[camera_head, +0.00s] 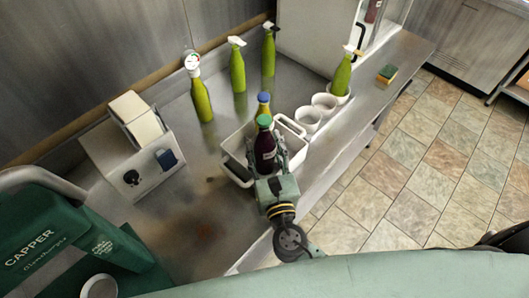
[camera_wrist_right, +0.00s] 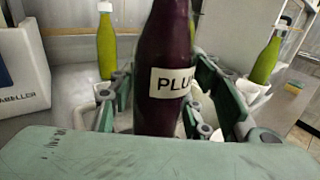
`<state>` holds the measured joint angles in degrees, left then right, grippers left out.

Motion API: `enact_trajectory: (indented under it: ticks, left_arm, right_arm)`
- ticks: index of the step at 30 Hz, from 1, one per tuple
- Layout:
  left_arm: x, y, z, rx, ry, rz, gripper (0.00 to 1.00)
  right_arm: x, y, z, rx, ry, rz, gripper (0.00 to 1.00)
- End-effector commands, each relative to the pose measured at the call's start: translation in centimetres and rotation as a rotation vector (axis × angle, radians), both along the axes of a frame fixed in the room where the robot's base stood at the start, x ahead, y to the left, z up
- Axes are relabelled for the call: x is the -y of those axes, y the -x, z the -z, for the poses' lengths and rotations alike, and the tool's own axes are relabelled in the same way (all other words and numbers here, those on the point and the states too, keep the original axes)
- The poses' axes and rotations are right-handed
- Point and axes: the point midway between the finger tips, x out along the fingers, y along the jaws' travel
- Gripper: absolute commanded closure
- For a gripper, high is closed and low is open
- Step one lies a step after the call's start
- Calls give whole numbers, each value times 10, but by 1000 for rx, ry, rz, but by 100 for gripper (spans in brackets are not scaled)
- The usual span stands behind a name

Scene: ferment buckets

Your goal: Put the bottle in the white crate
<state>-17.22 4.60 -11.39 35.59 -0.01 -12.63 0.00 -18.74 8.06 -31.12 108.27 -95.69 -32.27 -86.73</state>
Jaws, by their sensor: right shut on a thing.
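A dark purple bottle (camera_head: 265,148) with a green cap stands upright in my right gripper (camera_head: 267,172). In the right wrist view the bottle (camera_wrist_right: 165,70) has a white label reading "PLU", and the gripper's fingers (camera_wrist_right: 170,85) are on both sides of it. The white crate (camera_head: 236,178) is on the metal counter behind and around the gripper. The held bottle overlaps the crate in the head view; I cannot tell whether its base is inside it. A second bottle (camera_head: 263,106) with a blue cap is just behind, partly hidden. My left gripper is not in view.
White cups (camera_head: 308,119) are right of the crate. A white box (camera_head: 143,165) and green capper (camera_head: 60,245) are left. A sponge (camera_head: 386,73) lies far right.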

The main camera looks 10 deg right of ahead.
Motion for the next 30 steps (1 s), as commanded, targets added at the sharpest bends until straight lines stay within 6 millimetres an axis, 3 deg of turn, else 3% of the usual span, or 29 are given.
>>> enact_trajectory:
  ticks: [4,28,29,30]
  left_arm:
    - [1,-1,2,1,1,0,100]
    - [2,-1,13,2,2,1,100]
    - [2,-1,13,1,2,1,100]
    - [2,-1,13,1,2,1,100]
  right_arm:
    - [0,-1,14,5,1,0,100]
    - [0,0,30,-1,-1,1,100]
    - [0,1,33,-6,-1,0,55]
    - [0,1,33,-7,-1,0,51]
